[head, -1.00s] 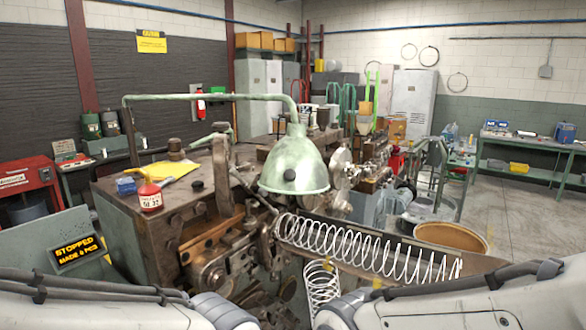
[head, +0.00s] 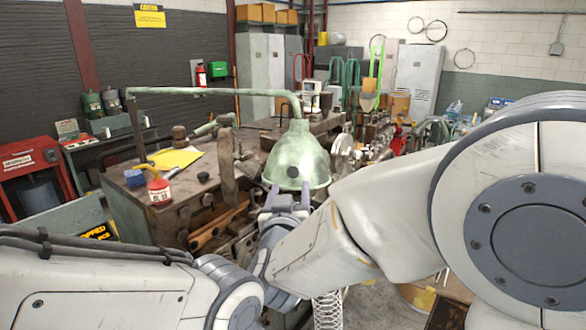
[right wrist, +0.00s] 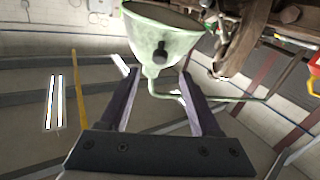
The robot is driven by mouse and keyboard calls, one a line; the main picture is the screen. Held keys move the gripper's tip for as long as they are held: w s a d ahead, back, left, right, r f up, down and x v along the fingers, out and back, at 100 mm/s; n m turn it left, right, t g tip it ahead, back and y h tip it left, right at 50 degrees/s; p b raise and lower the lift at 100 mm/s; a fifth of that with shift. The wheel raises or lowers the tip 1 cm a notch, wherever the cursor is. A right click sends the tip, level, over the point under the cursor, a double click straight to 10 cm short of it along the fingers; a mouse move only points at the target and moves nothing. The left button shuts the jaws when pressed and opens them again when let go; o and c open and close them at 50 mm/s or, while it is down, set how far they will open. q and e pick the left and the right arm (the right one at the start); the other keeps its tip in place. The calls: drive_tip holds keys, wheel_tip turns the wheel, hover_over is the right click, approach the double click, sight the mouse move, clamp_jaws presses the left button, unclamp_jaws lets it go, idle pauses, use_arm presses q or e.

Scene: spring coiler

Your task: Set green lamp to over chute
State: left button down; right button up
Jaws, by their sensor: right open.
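The green lamp (head: 297,158) has a bell shade with a dark knob on its front. It hangs from a long pale green arm (head: 215,91) over the machine. My right gripper (head: 288,193) is open just below and in front of the shade's lower rim. In the right wrist view the lamp (right wrist: 165,38) appears inverted, its narrow neck between the open fingers (right wrist: 160,85) in the picture. I cannot tell whether they touch it. My right arm hides most of the chute area; part of a wire spring (head: 328,310) shows below it. My left gripper is out of view.
The coiling machine (head: 130,205) fills the left middle. On its top are a red and white can (head: 159,191), a blue block (head: 134,178) and a yellow sheet (head: 176,159). A red machine (head: 30,175) stands at far left.

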sight(293, 173)
drive_tip(key=w+p, duration=0.1)
drive_tip(key=w, duration=0.2)
drive_tip(key=w+p, duration=0.1)
drive_tip(key=w, duration=0.1)
drive_tip(key=w+p, duration=0.1)
drive_tip(key=w, duration=0.2)
drive_tip(key=shift+w+d+p, duration=0.3)
drive_tip(key=shift+p, duration=0.1)
drive_tip(key=shift+w, duration=0.4)
clamp_jaws()
idle(0.6)
